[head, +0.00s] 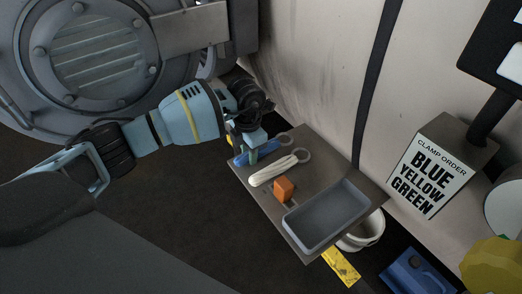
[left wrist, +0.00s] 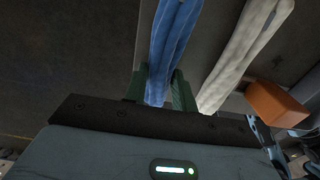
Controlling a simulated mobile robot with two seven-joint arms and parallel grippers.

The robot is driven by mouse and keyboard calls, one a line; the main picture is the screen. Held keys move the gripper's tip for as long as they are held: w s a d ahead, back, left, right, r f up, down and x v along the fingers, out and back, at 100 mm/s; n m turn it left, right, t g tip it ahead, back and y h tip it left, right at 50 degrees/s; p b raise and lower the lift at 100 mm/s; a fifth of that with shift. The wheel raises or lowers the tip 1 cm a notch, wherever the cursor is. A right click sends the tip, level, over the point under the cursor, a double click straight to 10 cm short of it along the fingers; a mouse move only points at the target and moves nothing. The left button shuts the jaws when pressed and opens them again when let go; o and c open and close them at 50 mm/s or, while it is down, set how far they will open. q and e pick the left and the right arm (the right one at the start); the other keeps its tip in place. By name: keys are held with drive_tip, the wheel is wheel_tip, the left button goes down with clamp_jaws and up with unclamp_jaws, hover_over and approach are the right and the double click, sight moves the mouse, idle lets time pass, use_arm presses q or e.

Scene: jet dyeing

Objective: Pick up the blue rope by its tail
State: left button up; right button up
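The blue rope (head: 262,152) lies on the small grey shelf (head: 246,178), at its far-left end, with a loop at its upper right. My left gripper (head: 251,154) is down over the rope's lower-left part. In the left wrist view, the blue rope (left wrist: 168,45) runs between the green fingers of my left gripper (left wrist: 160,88), one on each side. The rope nearly fills the gap; I cannot tell whether the fingers press on it.
A white rope (head: 275,172) lies close beside the blue one. An orange block (head: 283,189) and a grey tray (head: 326,216) are further along the shelf. A clamp order sign (head: 428,178) reads blue, yellow, green. A white bucket (head: 364,233) stands below the shelf.

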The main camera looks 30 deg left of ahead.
use_arm(q)
clamp_jaws()
use_arm(e)
drive_tip(key=shift+s, duration=0.1)
use_arm(q)
drive_tip(key=shift+r, duration=0.15)
use_arm(e)
drive_tip(key=shift+r, duration=0.1)
